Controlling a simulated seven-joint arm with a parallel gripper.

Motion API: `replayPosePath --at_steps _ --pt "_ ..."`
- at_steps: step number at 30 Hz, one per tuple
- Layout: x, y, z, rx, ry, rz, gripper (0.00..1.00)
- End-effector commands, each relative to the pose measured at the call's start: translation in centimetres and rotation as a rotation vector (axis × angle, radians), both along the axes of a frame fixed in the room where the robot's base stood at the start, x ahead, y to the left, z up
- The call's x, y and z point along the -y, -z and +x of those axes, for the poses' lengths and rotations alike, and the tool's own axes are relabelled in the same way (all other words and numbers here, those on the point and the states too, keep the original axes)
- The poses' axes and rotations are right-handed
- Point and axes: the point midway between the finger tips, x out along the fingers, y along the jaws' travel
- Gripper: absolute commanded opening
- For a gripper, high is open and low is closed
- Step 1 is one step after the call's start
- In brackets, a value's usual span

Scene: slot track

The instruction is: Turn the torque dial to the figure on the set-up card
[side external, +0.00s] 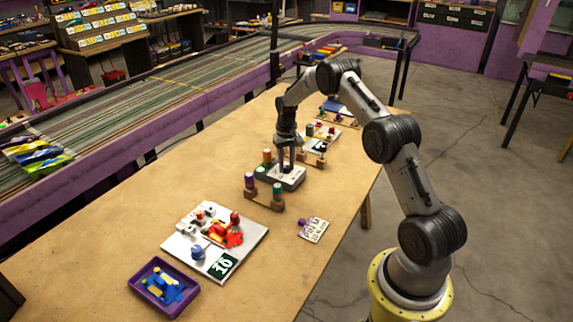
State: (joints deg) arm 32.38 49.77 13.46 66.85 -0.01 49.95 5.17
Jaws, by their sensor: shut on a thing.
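My gripper (287,168) points straight down over a small pale grey block-shaped unit (293,184) in the middle of the bench. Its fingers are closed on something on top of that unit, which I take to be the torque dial. The fingers hide the dial, so its pointer and scale cannot be read. A dark green card (222,266) with white figures, looking like 10, lies on the front corner of a white board (258,240).
Wooden racks with coloured spools stand close to the unit, one in front (264,201) and others behind (312,157). Red, white and blue parts sit on the white board. A purple tray (163,287) holds blue and yellow pieces. The bench's front right is clear.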

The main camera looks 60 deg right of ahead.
Motion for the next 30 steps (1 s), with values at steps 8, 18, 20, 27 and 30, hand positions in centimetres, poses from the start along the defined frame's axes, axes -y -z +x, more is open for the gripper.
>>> replayPosePath --at_steps 8,18,20,27,30 --pt "0.03 -0.17 0.07 0.002 0.104 -0.001 0.00" --pt "0.05 -0.19 0.08 0.003 0.132 -0.001 0.00" --pt "0.05 -0.19 0.08 0.003 0.132 -0.001 0.00" --pt "0.05 -0.18 0.08 0.003 0.131 -0.001 0.44" --pt "0.03 -0.13 0.06 0.002 0.131 -0.001 0.61"
